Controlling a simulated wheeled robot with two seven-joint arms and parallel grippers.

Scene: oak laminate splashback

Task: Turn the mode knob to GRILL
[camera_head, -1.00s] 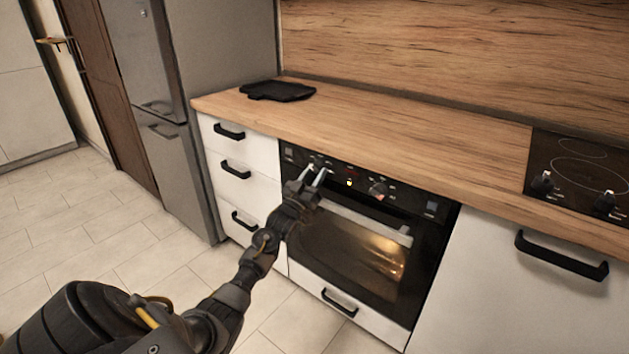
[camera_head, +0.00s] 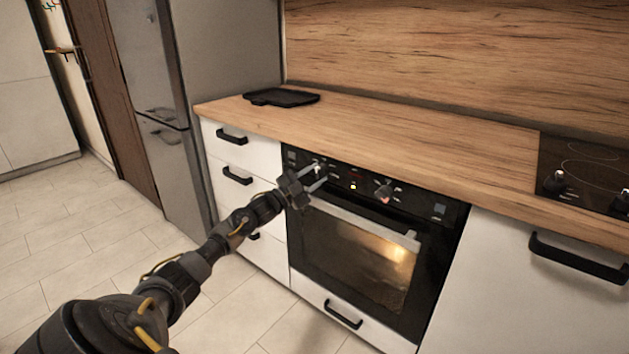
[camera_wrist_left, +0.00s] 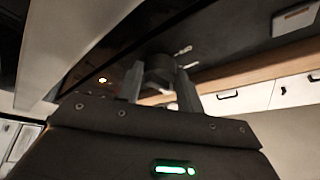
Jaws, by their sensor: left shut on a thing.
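The oven's black control panel (camera_head: 345,180) carries a left knob (camera_head: 318,168) and a right knob (camera_head: 384,190). Their labels are too small to read, so I cannot tell a GRILL mark or the setting. My left gripper (camera_head: 318,181) is at the left knob, its two fingers reaching the panel. In the left wrist view, the dark round knob (camera_wrist_left: 158,72) sits between the fingertips of the left gripper (camera_wrist_left: 160,80), which is shut on it. The fingers partly hide the knob. My right gripper is not in view.
The oven door handle (camera_head: 365,226) runs just below the panel, close to the gripper. The wooden worktop (camera_head: 420,150) overhangs above, with a black tray (camera_head: 281,97) at its left. A hob (camera_head: 590,170) is at the right; white drawers (camera_head: 235,160) stand left of the oven.

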